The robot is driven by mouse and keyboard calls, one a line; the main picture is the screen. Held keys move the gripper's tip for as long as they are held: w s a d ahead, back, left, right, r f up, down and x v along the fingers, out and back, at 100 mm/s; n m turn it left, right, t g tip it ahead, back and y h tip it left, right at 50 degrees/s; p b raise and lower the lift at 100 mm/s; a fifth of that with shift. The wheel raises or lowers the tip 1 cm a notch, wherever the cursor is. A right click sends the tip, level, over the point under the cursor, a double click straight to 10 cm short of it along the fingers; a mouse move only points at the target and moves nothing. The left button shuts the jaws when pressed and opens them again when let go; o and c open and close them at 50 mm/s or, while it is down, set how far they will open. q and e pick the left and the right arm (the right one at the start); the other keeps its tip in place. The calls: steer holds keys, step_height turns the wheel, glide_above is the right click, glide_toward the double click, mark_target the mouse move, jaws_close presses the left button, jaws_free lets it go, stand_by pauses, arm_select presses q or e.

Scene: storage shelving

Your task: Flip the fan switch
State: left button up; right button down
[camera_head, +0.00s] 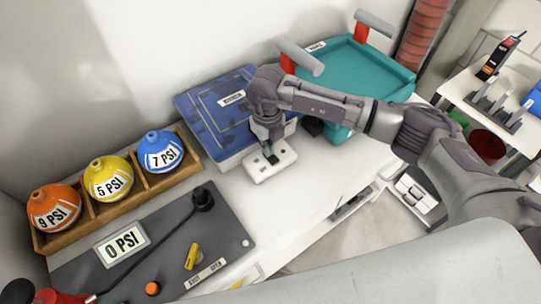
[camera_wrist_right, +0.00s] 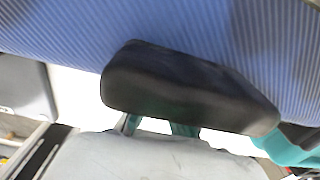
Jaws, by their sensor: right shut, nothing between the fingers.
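A white switch box (camera_head: 258,176), which I take to be the fan switch, lies flat on the white worktop in front of the blue board. My right gripper (camera_head: 270,157) points down over it from above, with its fingers shut and empty. The fingertips are at or just above the box top; I cannot tell whether they touch. The gripper hides part of the box, so the position of the switch cannot be read. In the right wrist view a dark rounded block (camera_wrist_right: 185,88) fills the middle, before a blue ribbed surface (camera_wrist_right: 200,25). My left gripper is not in view.
A blue panel (camera_head: 205,115) and a teal tray (camera_head: 365,75) stand behind. Left are orange, yellow and blue PSI balls in a wooden rack (camera_head: 128,203) and a grey panel (camera_head: 220,240) with a yellow lever (camera_head: 192,256). The worktop (camera_head: 315,180) right of the box is clear.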

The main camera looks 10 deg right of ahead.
steer(key=shift+r+p, duration=2.15)
steer(key=shift+r, duration=1.35)
steer(key=shift+f, duration=0.1)
